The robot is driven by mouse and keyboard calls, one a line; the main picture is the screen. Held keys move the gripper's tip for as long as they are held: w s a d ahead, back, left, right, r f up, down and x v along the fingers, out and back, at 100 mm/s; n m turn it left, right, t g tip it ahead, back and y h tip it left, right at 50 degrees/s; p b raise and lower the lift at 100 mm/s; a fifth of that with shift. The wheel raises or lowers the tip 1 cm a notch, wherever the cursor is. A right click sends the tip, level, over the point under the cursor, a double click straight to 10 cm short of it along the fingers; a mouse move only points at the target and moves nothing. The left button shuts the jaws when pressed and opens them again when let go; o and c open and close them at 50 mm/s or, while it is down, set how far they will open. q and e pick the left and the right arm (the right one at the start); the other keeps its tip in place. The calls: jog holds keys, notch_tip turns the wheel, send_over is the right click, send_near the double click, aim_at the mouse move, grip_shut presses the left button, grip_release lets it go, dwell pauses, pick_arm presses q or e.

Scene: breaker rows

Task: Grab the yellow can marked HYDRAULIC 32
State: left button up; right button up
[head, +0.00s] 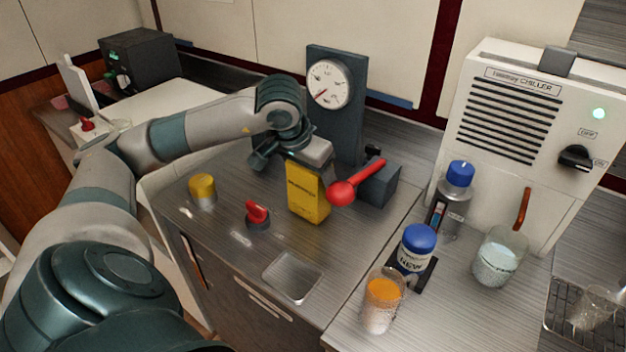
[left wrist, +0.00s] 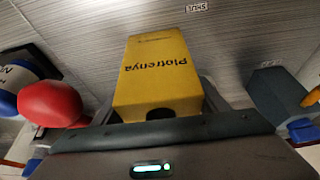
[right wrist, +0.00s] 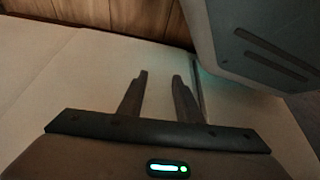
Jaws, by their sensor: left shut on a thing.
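The yellow can (head: 308,196) is a tall rectangular tin with dark lettering, upright over the steel counter. The lettering in the head view is too small to read surely. In the left wrist view the can (left wrist: 158,75) shows the word "Plotrenya" upside down. My left gripper (head: 305,160) is shut on the can's upper end from above. I cannot tell whether the can's base touches the counter. My right gripper (right wrist: 159,75) is open and empty above a pale surface, and does not show in the head view.
A red-handled lever (head: 355,183) stands close right of the can, with a gauge panel (head: 335,110) behind. A red knob (head: 257,214) and yellow cap (head: 202,190) lie left. A square recess (head: 291,276) is in front. Blue-capped bottles (head: 418,240) and a jar (head: 382,303) stand right.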

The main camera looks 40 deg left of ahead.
pick_arm(q)
jog(key=shift+r+b, duration=0.3)
jog(key=shift+r, duration=4.65)
